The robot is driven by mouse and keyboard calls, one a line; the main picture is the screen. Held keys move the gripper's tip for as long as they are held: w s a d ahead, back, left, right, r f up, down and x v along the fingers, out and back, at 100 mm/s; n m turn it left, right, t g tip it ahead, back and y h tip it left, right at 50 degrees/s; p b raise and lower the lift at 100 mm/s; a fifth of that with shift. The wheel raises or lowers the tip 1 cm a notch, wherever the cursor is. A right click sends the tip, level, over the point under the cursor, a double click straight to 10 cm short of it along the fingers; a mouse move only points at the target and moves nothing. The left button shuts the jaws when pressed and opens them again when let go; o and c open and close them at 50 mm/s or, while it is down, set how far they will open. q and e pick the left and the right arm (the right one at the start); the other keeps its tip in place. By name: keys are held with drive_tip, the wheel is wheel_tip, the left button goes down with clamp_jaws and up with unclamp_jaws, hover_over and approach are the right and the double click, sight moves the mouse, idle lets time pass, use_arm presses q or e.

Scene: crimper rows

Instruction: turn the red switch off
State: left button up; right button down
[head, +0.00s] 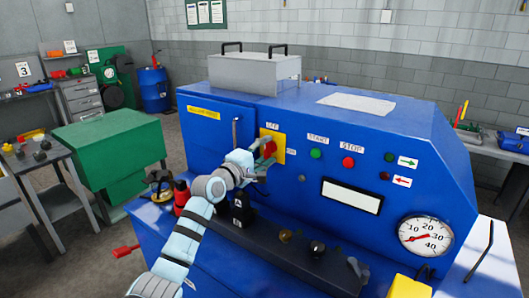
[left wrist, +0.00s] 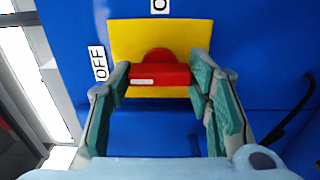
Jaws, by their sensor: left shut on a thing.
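The red switch (left wrist: 172,74) sits on a yellow plate (left wrist: 120,33) on the blue machine front. It has a red bar handle with a white mark on the half nearer the OFF label (left wrist: 98,63) in the left wrist view. In the head view the switch (head: 268,147) is partly hidden by my left gripper (head: 262,161), with the OFF label (head: 272,127) above and another small label (head: 291,151) at its right. In the left wrist view my left gripper (left wrist: 160,80) has a finger at each end of the bar and is shut on it. My right gripper is not in view.
The blue machine (head: 400,135) carries a green button (head: 316,154), a red STOP button (head: 348,162) and a round gauge (head: 425,236). A dark ledge (head: 290,258) with knobs runs below. A door handle (head: 236,133) stands left of the switch. A green cabinet (head: 108,140) is at left.

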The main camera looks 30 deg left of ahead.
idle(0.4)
use_arm(q)
drive_tip(key=o, duration=1.1)
drive_tip(key=shift+o, duration=0.2)
drive_tip(key=s+a, duration=0.1)
drive_tip(key=s, duration=1.1)
drive_tip(key=shift+a, duration=0.4)
